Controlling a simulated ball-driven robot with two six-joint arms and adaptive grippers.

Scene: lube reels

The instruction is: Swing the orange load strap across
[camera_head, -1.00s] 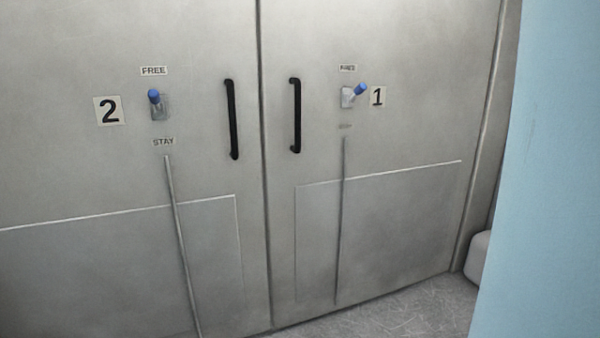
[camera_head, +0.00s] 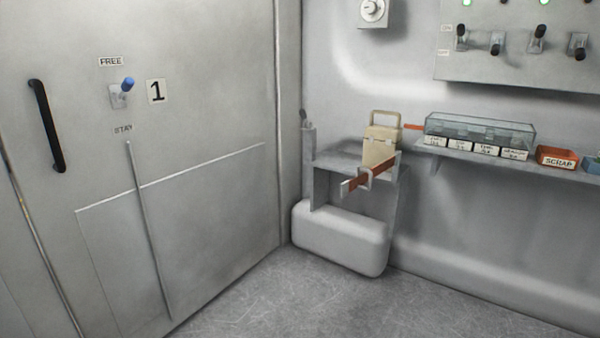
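The orange load strap (camera_head: 384,171) is a flat orange-brown band at a grey stand in the corner. It runs slantwise in front of a beige case (camera_head: 380,145) with a handle on top. Neither of my grippers is in view.
A grey door with label 1 (camera_head: 157,91), a blue-tipped lever (camera_head: 127,84) and a black handle (camera_head: 46,126) fills the left. A shelf (camera_head: 470,157) holds a glass-sided bin box (camera_head: 480,131) and an orange SCRAP bin (camera_head: 558,157). A switch panel (camera_head: 515,71) hangs above. The floor (camera_head: 290,300) in front is clear.

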